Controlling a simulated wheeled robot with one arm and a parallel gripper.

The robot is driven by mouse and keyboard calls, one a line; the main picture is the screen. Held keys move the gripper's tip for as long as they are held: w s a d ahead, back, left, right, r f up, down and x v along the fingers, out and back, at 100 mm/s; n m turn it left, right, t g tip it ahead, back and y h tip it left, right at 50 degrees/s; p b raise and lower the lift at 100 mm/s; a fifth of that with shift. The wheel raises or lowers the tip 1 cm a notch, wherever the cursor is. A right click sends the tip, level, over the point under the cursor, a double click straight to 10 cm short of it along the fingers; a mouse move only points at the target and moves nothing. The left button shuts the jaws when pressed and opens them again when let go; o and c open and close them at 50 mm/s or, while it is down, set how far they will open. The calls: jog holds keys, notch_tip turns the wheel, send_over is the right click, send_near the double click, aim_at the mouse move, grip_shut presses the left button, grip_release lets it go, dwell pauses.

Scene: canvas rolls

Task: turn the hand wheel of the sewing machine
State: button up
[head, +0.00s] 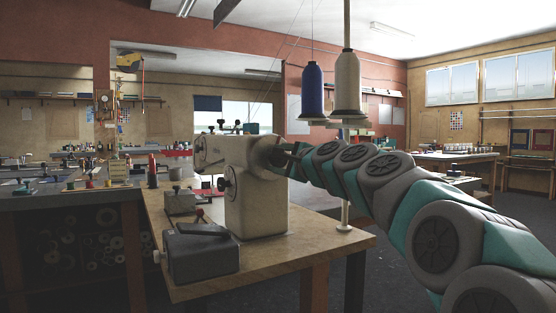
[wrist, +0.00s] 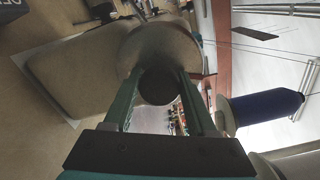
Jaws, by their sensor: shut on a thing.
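The cream sewing machine (head: 256,205) stands on a wooden table. Its hand wheel (head: 264,152) is at the upper right end of the machine, partly hidden by my gripper (head: 282,156). In the wrist view the machine body (wrist: 75,65) fills the upper left. The hand wheel shows there as a pale disc (wrist: 158,42) with a dark round end facing me. The two teal fingers of my gripper (wrist: 160,82) stand on either side of this dark end, shut on the wheel. The exact contact at the fingertips is hard to see.
A blue thread cone (head: 312,90) and a cream cone (head: 347,83) hang above my arm on a stand. A grey box (head: 200,255) sits on the table's (head: 315,238) front left. Cluttered workbenches line the left; open floor lies at right.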

jog(key=shift+f, duration=0.1)
jog(key=o, duration=1.3)
jog(key=shift+o, duration=0.2)
jog(key=b+v, duration=0.1)
jog(key=v, duration=0.6)
jog(key=shift+s+d, duration=0.25)
jog(key=shift+s, duration=0.05)
